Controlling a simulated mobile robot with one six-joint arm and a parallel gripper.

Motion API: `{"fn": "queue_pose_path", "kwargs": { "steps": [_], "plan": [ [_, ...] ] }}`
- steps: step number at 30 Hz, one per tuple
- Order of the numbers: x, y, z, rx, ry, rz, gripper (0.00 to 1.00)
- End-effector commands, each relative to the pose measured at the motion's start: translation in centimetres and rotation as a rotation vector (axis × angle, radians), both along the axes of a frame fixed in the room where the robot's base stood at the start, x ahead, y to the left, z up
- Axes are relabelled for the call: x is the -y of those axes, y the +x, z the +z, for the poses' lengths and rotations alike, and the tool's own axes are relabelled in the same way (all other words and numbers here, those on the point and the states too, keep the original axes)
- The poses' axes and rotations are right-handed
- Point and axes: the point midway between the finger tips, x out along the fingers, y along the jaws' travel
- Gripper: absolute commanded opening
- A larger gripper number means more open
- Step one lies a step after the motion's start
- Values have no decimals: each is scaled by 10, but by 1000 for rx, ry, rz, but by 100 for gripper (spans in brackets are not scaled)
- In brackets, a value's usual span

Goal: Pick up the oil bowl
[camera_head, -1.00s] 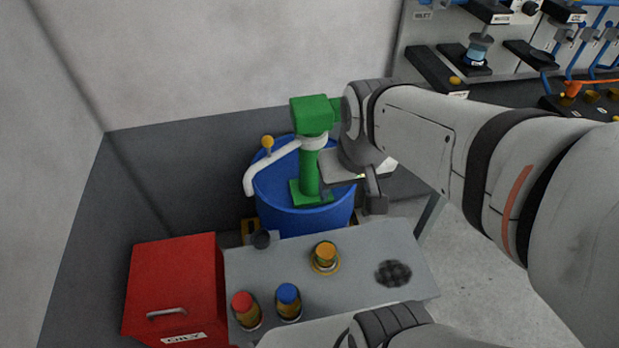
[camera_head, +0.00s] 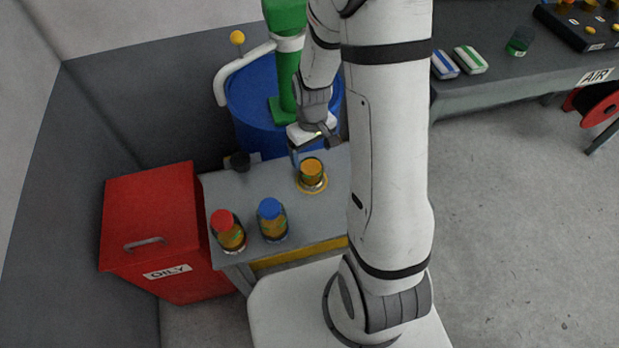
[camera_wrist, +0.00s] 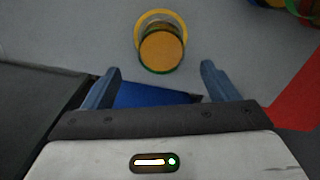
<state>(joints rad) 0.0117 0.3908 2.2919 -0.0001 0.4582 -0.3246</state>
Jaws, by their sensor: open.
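No thing in view is clearly marked as an oil bowl. A small dark cup-like thing (camera_head: 238,161) sits at the back edge of the grey table (camera_head: 240,190); its inside is too small to tell. An orange-capped jar (camera_head: 312,172) stands on a yellow ring on the table. In the wrist view the jar (camera_wrist: 161,50) lies just beyond and between the fingertips. My gripper (camera_head: 308,153) hangs over the table's back edge, close behind the jar. In the wrist view my gripper (camera_wrist: 160,73) is open, with nothing between its fingers.
A red-capped jar (camera_head: 228,232) and a blue-capped jar (camera_head: 271,220) stand at the table's front. A red bin (camera_head: 155,225) marked OILY is left. A blue drum (camera_head: 258,110) with a green pump (camera_head: 286,75) stands behind. My arm covers the table's right end.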

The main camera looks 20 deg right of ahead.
Motion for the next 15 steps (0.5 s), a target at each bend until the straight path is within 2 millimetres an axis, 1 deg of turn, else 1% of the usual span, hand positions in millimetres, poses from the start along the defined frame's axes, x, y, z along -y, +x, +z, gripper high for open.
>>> {"fn": "queue_pose_path", "kwargs": {
  "steps": [1, 8, 12, 15],
  "plan": [
    [0, -1, -7, -4, 0, 0, 81],
    [-1, -3, -33, -5, 0, 0, 81],
    [-1, -5, -55, -5, 0, 0, 81],
    [-1, -4, -65, -3, 0, 0, 81]
  ]
}}
